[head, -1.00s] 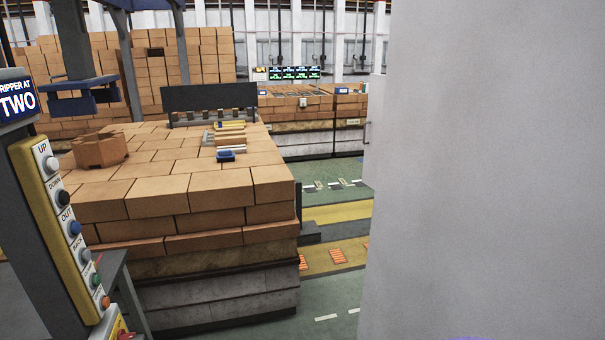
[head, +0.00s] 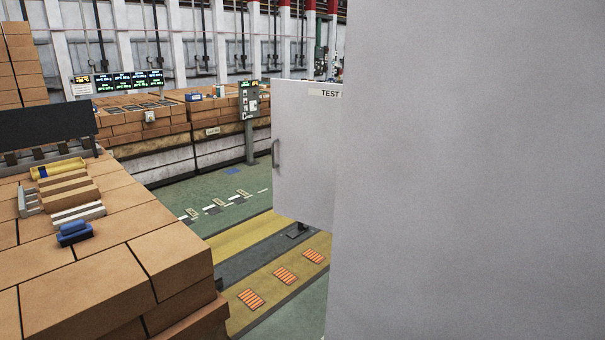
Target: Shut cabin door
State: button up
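A pale grey door panel (head: 304,150) shows in the head view, right of centre, with a dark vertical handle (head: 276,153) near its left edge. My gripper is not in view.
A brick-topped bench (head: 80,280) with small tools and bricks stands close at the left. Green floor with a yellow strip (head: 240,235) and orange striped plates (head: 285,275) runs between bench and door.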

aim_at(305, 115)
jog(key=i+j+z, duration=0.1)
jog(key=i+j, duration=0.25)
jog(key=i+j+z, duration=0.1)
jog(key=i+j, duration=0.2)
jog(key=j, duration=0.25)
jog(key=i+j+z, duration=0.1)
jog(key=i+j, duration=0.2)
jog(key=j, duration=0.2)
